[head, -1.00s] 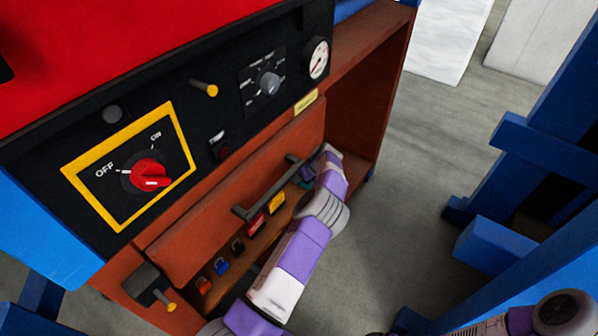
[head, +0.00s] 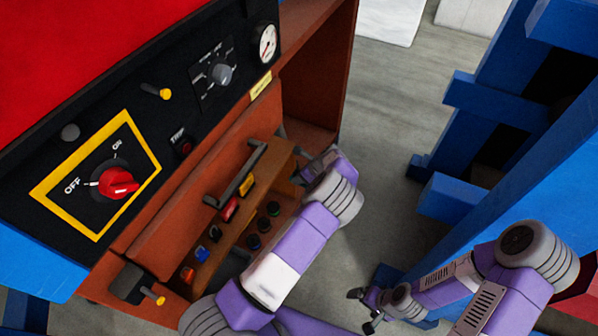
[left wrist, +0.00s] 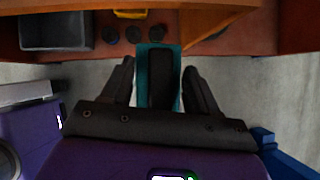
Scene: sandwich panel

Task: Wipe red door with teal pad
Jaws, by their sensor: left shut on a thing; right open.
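The teal pad (left wrist: 143,72) has a dark grip on its back and lies between the fingers of my left gripper (left wrist: 158,68) in the left wrist view. My left gripper is shut on it, in front of the cabinet's opening. In the head view my left forearm hides the pad and the fingers. A rust-red panel with a dark bar handle (head: 235,187) spans the cabinet front; a bright red surface (head: 90,60) is above the black control panel. I cannot tell which is the red door. My right gripper (head: 366,309) is open and empty, low over the floor.
The black control panel carries a red OFF/ON knob (head: 118,183), a grey dial (head: 220,74), a gauge (head: 266,42) and a yellow-tipped lever (head: 160,92). A blue frame (head: 450,180) stands at the right. Floor between is clear.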

